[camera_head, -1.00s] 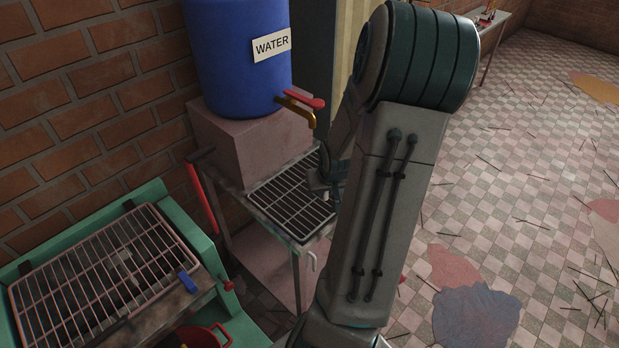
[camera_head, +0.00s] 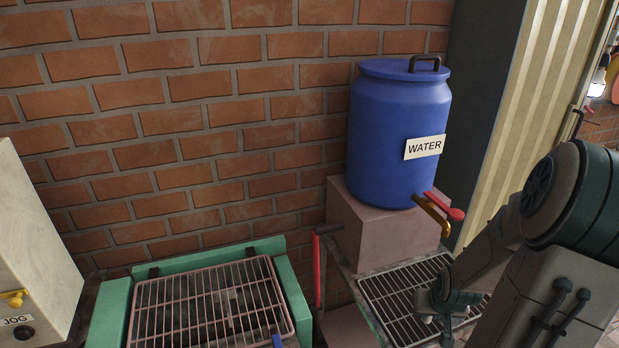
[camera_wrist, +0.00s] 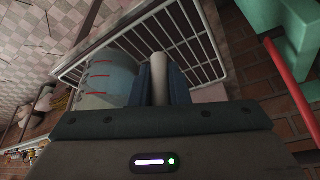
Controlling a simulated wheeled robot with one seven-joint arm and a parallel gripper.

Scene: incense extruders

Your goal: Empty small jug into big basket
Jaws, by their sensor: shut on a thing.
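In the wrist view, my gripper (camera_wrist: 160,88) is shut on the pale upright handle of a small jug (camera_wrist: 106,76). The jug has a translucent, grey-blue wall with short red marks on it. It is left of my fingers, over a wire grate. I cannot tell how full it is. In the head view my arm reaches in at the lower right, and the jug and fingertips cannot be made out. I see no big basket in either view.
A blue water barrel (camera_head: 395,135) with a red-handled tap stands on a block behind a wire grate (camera_head: 405,290). A green-framed machine (camera_head: 118,305) with a wire rack is to the left. A grey box (camera_head: 35,240) stands at the far left. A brick wall closes the back.

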